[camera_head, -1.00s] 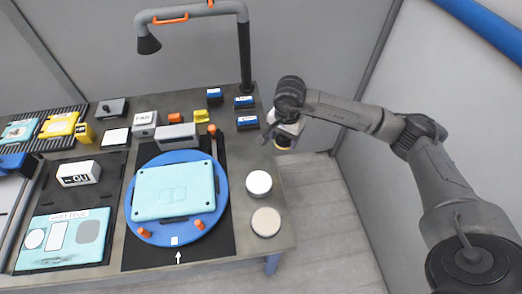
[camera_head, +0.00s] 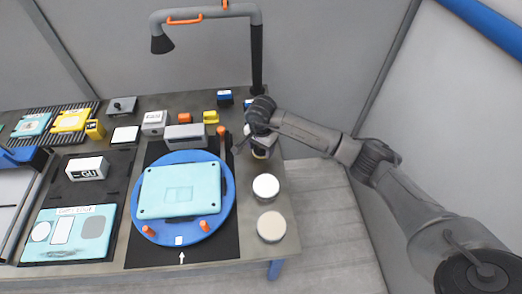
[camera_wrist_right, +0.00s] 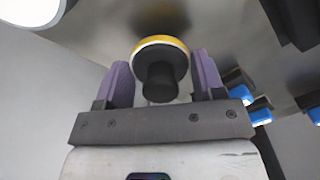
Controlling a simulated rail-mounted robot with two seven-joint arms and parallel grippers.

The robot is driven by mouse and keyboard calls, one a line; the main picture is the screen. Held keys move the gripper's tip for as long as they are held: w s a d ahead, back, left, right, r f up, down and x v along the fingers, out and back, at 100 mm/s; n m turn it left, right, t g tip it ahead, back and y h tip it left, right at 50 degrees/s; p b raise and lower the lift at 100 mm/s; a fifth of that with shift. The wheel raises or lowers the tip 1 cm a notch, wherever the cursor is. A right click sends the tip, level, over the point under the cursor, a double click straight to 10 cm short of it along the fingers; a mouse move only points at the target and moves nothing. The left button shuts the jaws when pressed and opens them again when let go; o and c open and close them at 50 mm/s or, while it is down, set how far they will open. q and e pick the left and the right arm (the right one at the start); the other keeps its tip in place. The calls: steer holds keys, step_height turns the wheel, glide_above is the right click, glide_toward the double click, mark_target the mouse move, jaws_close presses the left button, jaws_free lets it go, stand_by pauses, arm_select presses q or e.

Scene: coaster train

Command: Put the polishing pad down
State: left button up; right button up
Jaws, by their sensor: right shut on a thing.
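My right gripper (camera_head: 257,140) is over the right edge of the table (camera_head: 262,262), near its back. Its two purple fingers (camera_wrist_right: 163,82) are shut on the black knob of the polishing pad (camera_wrist_right: 160,52), a round disc with a yellow rim. In the head view the pad (camera_head: 260,154) shows just below the fingers, mostly hidden by the gripper. In the wrist view the pad is close over the grey table surface; I cannot tell whether it touches. My left gripper is not in view.
A white disc (camera_head: 265,186) and a cream disc (camera_head: 271,226) stand along the table's right edge, in front of the gripper. A blue turntable (camera_head: 227,205) carries a light-blue panel (camera_head: 180,190) to the left. Small blue boxes (camera_head: 225,97) are behind, near the lamp post (camera_head: 256,60).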

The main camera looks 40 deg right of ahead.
steer(key=shift+f, duration=0.95)
steer(key=shift+f, duration=0.15)
steer(key=o, duration=0.8)
steer(key=shift+o, duration=0.2)
step_height(320, 180, up, 12)
steer(key=shift+r+p, duration=0.15)
steer(key=shift+p, duration=0.25)
